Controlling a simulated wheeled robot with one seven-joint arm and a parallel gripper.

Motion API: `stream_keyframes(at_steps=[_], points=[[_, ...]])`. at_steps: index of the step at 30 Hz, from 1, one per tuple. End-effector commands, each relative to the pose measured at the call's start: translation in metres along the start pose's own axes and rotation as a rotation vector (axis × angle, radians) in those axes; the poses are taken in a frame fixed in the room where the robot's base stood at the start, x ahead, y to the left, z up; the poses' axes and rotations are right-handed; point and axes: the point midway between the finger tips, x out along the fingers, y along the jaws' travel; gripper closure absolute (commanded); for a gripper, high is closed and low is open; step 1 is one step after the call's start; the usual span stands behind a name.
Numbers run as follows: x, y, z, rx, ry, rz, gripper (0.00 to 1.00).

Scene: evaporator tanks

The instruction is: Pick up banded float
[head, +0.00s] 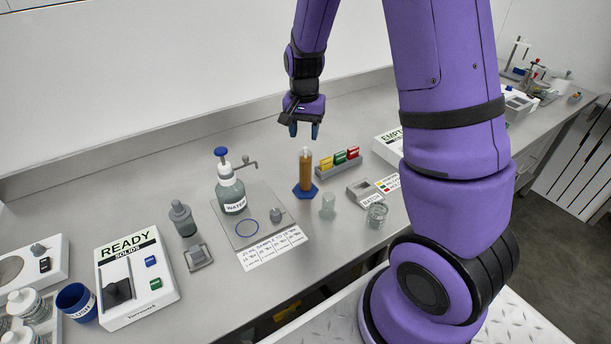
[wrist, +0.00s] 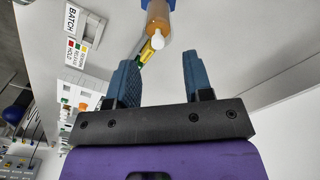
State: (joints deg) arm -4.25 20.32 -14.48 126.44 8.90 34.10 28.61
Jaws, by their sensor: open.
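A tall cylinder of amber liquid (head: 306,174) stands on a blue base on the bench. It also shows at the top of the wrist view (wrist: 157,14). A white rounded tip (wrist: 156,41) sticks out of its mouth and looks like the top of the banded float. Its bands cannot be made out, and the rest is hidden in the amber liquid. My gripper (head: 304,131) is open and empty, pointing down just above the cylinder. In the wrist view its blue fingers (wrist: 161,62) are spread apart, with the white tip beyond them, nearer the left finger.
A rack with yellow, green and red blocks (head: 339,163) stands close right of the cylinder. A small glass vial (head: 328,206) and a beaker (head: 376,215) stand in front. A water bottle (head: 231,192) stands left on a metal plate. The wall rises behind the bench.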

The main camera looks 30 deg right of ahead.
Motion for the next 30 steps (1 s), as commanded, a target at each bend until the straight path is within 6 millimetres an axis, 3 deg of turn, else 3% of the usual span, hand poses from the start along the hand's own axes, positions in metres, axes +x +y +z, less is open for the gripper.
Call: stream_keyframes(at_steps=[9, 19, 25, 30], points=[[0.042, 0.003, -0.002, 0.000, -0.003, 0.002, 0.53], [0.047, 0.003, -0.002, 0.001, -0.001, 0.000, 0.53], [0.047, 0.003, -0.002, 0.001, -0.001, 0.000, 0.99], [0.047, 0.003, -0.002, 0.001, -0.001, 0.000, 1.00]])
